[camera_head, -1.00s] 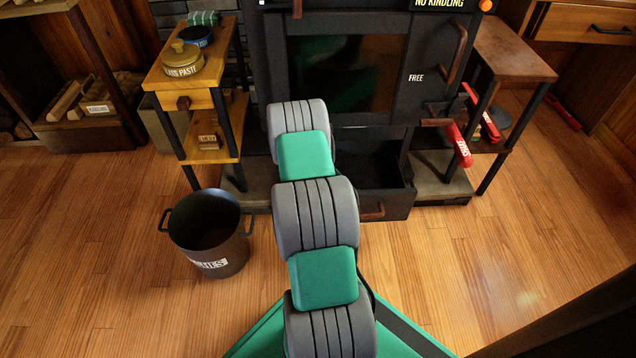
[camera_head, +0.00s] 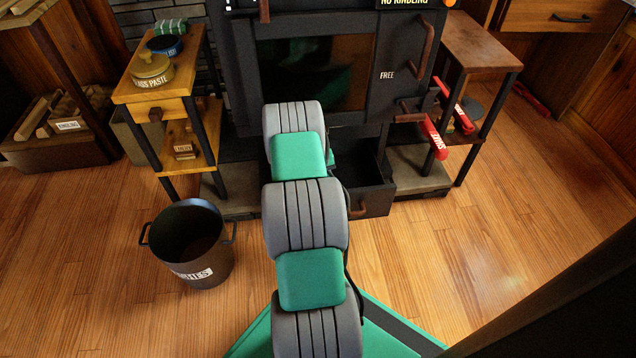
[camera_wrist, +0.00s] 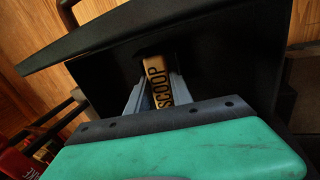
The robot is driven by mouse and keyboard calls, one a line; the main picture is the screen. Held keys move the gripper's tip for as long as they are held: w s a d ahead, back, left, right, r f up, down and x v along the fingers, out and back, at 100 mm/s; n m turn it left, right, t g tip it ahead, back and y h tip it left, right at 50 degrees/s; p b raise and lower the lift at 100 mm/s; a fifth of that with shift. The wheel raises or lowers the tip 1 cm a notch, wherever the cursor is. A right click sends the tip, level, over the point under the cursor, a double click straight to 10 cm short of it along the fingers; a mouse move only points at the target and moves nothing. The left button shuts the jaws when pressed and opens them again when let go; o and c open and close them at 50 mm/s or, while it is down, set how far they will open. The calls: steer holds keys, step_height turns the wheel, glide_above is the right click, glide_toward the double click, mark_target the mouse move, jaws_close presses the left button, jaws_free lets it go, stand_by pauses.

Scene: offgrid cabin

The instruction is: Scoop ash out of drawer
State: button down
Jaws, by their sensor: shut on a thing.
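The black ash drawer (camera_head: 374,203) stands pulled out at the bottom of the dark stove, with a brown handle on its front. My arm hides its left part, and I cannot make out ash inside. In the wrist view my gripper (camera_wrist: 158,98) is shut on the scoop (camera_wrist: 157,72), at a tan part lettered SCOOP. Dark walls surround the scoop there; the rest of it is hidden in shadow. In the head view my gripper is hidden behind my arm. The black ash bucket (camera_head: 187,220) stands on the floor, left of my arm.
A wooden side stand (camera_head: 196,67) with a paste pot is left of the stove (camera_head: 393,50). Another stand (camera_head: 482,44) is at right, with red-handled tools (camera_head: 434,138) beside it. A dark edge (camera_head: 565,300) fills the lower right. Floor right of my arm is clear.

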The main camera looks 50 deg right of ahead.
steer(key=shift+s+d+f+b, duration=0.15)
steer(key=shift+s+d+b, duration=0.2)
steer(key=shift+s+d, duration=1.85)
steer(key=shift+w+a, duration=1.15)
steer(key=w+a, duration=0.9)
steer(key=shift+w, duration=0.2)
steer(key=shift+a, duration=0.1)
step_height(320, 180, up, 8)
steer(key=p, duration=0.5)
steer(key=shift+r+p, duration=0.2)
steer(key=shift+p, duration=0.2)
